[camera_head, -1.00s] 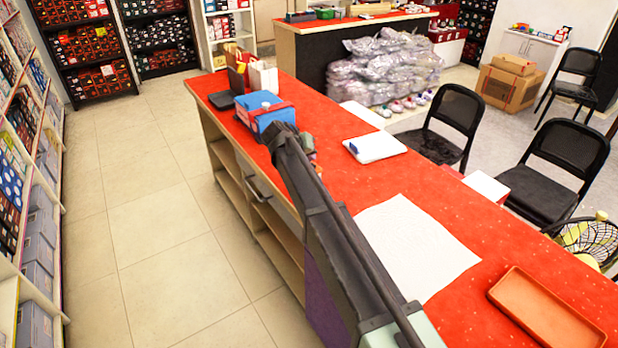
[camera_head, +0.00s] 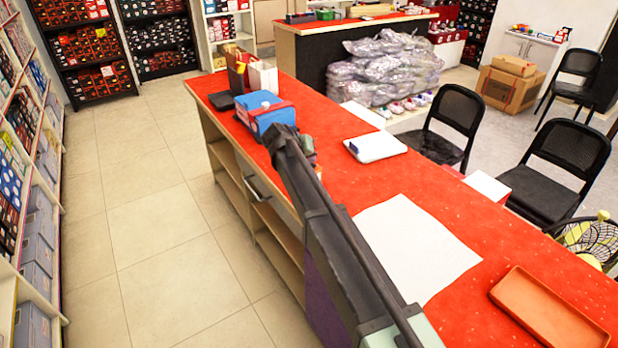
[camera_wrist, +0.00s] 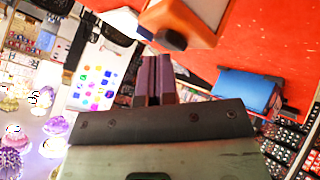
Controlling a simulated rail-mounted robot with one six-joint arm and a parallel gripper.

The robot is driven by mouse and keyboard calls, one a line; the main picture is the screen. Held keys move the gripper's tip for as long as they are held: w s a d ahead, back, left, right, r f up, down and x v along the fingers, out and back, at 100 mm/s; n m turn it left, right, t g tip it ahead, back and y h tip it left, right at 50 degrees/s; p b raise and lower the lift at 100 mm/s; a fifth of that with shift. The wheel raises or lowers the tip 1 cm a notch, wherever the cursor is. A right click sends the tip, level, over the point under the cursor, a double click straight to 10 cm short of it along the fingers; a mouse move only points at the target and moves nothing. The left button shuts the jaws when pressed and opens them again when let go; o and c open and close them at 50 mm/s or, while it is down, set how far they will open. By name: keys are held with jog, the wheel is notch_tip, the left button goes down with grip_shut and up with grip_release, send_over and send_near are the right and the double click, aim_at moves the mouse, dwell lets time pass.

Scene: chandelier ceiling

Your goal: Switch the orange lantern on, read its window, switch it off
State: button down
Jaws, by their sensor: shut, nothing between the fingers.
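The orange lantern (camera_wrist: 190,22) is at the top of the wrist view, cut off by the edge. My gripper (camera_wrist: 153,60) has dark purple fingers, shut together and empty. In the picture its tips are just below the lantern, with a small gap to the blue part. In the head view my arm hides the gripper and most of what is behind it.
A blue box (camera_head: 262,108) stands on the red counter (camera_head: 330,115) near the arm's far end; a blue object (camera_wrist: 245,90) shows in the wrist view. A white tablet-like item (camera_head: 376,147), a white sheet (camera_head: 415,245) and an orange tray (camera_head: 548,308) lie nearer.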

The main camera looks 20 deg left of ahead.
jog(key=shift+f, duration=0.2)
jog(key=shift+r, duration=0.15)
jog(key=shift+r+p, duration=0.6)
notch_tip(320, 180, up, 6)
jog(key=p, duration=0.6)
